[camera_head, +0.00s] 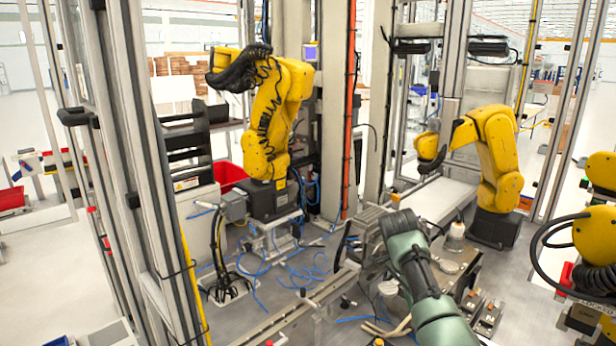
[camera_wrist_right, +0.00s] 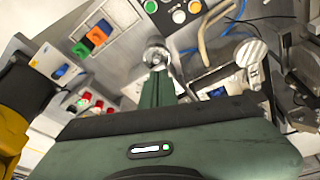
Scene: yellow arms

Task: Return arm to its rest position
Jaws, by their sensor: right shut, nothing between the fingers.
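My right arm (camera_head: 415,265), dark green, reaches in from the bottom edge of the head view, right of the middle, over the cluttered work surface. Its fingers cannot be made out clearly there. In the right wrist view, my right gripper (camera_wrist_right: 157,88) shows as a wide green body with narrow green fingers close together, shut and with nothing held. A round metal knob (camera_wrist_right: 156,56) appears just beyond the fingertips; I cannot tell whether they touch. My left arm and gripper are not in view.
Yellow robot arms stand at the left (camera_head: 270,120) and right (camera_head: 490,150) of the head view, another (camera_head: 590,235) at its right edge. Blue cables (camera_head: 285,270) lie on the floor. A panel with coloured buttons (camera_wrist_right: 180,15) lies beyond the gripper in the wrist view.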

